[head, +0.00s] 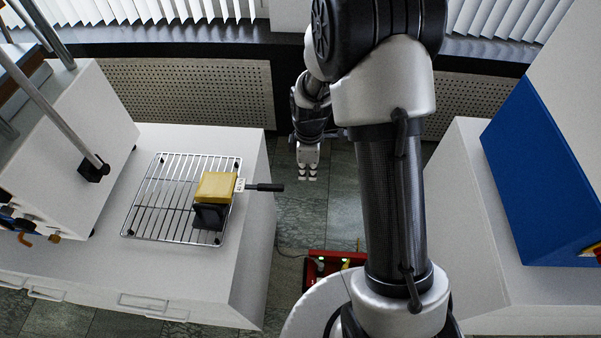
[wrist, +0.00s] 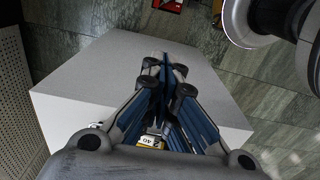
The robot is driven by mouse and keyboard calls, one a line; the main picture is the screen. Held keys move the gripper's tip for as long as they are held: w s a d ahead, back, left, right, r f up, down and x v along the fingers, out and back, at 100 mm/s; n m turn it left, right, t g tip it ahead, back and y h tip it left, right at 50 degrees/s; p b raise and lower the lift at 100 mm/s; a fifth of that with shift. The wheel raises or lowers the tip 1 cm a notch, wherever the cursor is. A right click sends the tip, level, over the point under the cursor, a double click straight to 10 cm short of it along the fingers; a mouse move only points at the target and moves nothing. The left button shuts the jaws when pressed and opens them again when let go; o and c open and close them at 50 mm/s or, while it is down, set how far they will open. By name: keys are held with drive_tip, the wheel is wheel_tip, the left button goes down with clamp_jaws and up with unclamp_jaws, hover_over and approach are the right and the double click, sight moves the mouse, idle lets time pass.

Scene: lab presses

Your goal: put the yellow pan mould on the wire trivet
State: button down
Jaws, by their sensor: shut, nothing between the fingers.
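The yellow pan mould (head: 215,187) is a yellow block with a dark handle pointing right and a white label at the handle's root. It is over the right part of the wire trivet (head: 160,196), with a black block (head: 209,216) directly at its near side. I cannot tell whether the mould rests fully flat on the wires. My gripper (head: 308,178) is shut and empty, apart from the mould, to the right of the handle's end. In the wrist view my fingers (wrist: 166,68) are together, and a bit of the label and yellow (wrist: 149,141) shows behind them.
The trivet stands on a white cabinet (head: 250,222) beside a white press (head: 75,140) at left. A red box (head: 318,268) is on the floor. Another white cabinet with a blue machine (head: 540,170) stands at right.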

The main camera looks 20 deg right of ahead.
sight(259, 185)
drive_tip(key=w+a+f+b, duration=0.1)
drive_tip(key=a+f+b, duration=0.2)
drive_tip(key=f, duration=0.5)
drive_tip(key=shift+w+a+f, duration=0.2)
drive_tip(key=shift+w+a, duration=0.05)
drive_tip(key=shift+a, duration=0.1)
drive_tip(key=w+a, duration=0.1)
drive_tip(key=a, duration=0.2)
drive_tip(key=w+a, duration=0.1)
drive_tip(key=a, duration=0.2)
drive_tip(key=w+a, duration=0.2)
drive_tip(key=a, duration=0.1)
drive_tip(key=shift+a, duration=0.4)
drive_tip(key=shift+d, duration=0.1)
